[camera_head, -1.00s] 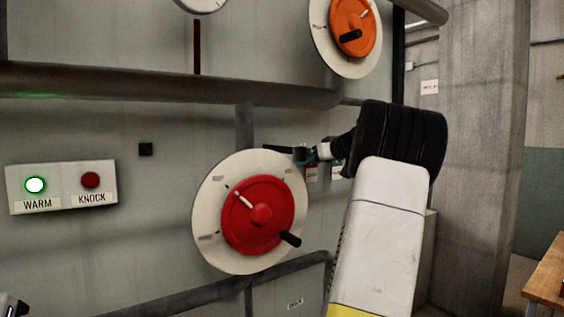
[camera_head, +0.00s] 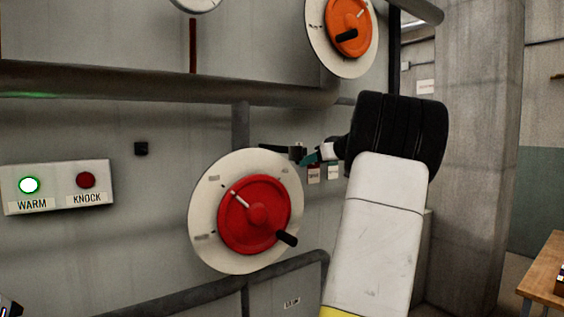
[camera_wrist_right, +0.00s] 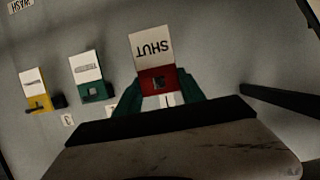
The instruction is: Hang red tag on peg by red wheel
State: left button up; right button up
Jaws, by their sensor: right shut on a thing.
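The red wheel (camera_head: 255,216) with a black handle sits on a round white plate on the grey wall. My right gripper (camera_head: 312,156) is up and right of it, close to the wall. In the right wrist view the red tag (camera_wrist_right: 157,78), with a white part reading SHUT, is between the teal fingers, which are shut on it. A small red-and-white tag (camera_head: 313,174) shows just below the gripper in the head view. Which fitting is the peg is unclear. Only a dark piece, perhaps my left gripper (camera_head: 10,306), shows at the lower left corner.
A green tag (camera_wrist_right: 90,80) and a yellow tag (camera_wrist_right: 37,92) hang on the wall beside the held tag. A black bar (camera_head: 275,149) lies left of my gripper.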

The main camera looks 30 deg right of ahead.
jog(key=shift+s, duration=0.2)
jog(key=s, duration=0.6)
jog(key=shift+d, duration=0.25)
dwell(0.4)
dwell(0.9)
